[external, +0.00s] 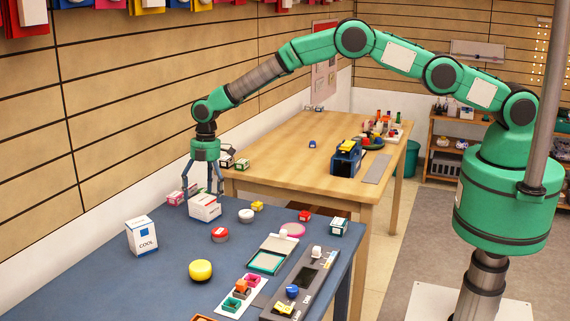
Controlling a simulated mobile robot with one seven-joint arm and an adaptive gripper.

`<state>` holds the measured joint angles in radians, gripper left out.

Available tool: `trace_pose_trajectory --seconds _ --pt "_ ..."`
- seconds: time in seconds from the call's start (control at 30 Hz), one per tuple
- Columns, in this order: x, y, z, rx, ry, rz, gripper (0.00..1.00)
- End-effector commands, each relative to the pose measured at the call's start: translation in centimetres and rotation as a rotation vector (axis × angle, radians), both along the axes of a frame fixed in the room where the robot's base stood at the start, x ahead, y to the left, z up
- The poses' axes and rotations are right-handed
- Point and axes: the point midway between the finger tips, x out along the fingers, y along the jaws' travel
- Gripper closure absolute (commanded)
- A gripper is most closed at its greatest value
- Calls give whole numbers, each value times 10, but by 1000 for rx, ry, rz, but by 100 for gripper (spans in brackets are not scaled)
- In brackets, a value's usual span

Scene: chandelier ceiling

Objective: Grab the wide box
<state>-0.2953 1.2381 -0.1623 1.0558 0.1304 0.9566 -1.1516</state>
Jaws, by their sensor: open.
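A wide white box (204,210) with red markings lies on the blue table below my gripper. It looks like the wide box of the task. My gripper (203,190) points straight down with its fingers spread, one toward the left side of the box and one toward the right. The fingers are open, and I cannot tell whether they touch the box. A taller white and blue "COOL" box (141,237) stands upright to the left, apart from the gripper.
A pink box (176,198) lies close to the left of the wide box. A white round item (246,215) and a red round item (220,235) are to its right. A yellow round item (201,270) sits nearer. A wooden table (290,150) stands behind the blue table (110,290).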

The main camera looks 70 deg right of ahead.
Motion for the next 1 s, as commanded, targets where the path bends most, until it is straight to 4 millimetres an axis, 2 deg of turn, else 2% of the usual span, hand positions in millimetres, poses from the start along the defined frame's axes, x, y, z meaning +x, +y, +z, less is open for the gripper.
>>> trace_pose_trajectory --seconds 0.27,0.7,1.0 --pt "0 1 -9 -1 1 0 11" --pt "1 6 -47 0 1 0 11" --pt "1 7 -52 0 0 0 11"
